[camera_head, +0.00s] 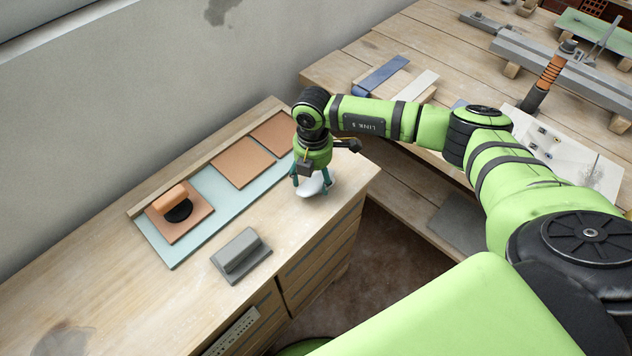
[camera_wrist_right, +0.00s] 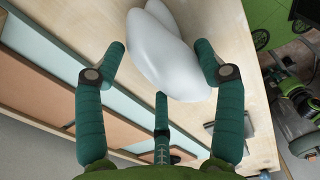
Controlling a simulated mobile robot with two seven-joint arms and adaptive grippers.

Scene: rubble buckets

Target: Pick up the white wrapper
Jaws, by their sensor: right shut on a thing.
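The white wrapper (camera_head: 311,187), a smooth rounded white shape, is at the right end of the wooden counter. It also shows large in the right wrist view (camera_wrist_right: 160,58). My right gripper (camera_head: 314,181) points down over it. In the wrist view, the teal fingers of the right gripper (camera_wrist_right: 165,68) are around the wrapper, shut on it. Whether the wrapper touches the counter or hangs just above it, I cannot tell. My left gripper is not in view.
A pale blue board (camera_head: 211,204) with brown square sheets lies left of the gripper, an orange-handled tool (camera_head: 171,197) on one sheet. A grey block tool (camera_head: 241,254) lies at the counter's front. A wooden bench (camera_head: 345,67) with tools stands behind. The counter's left part is mostly clear.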

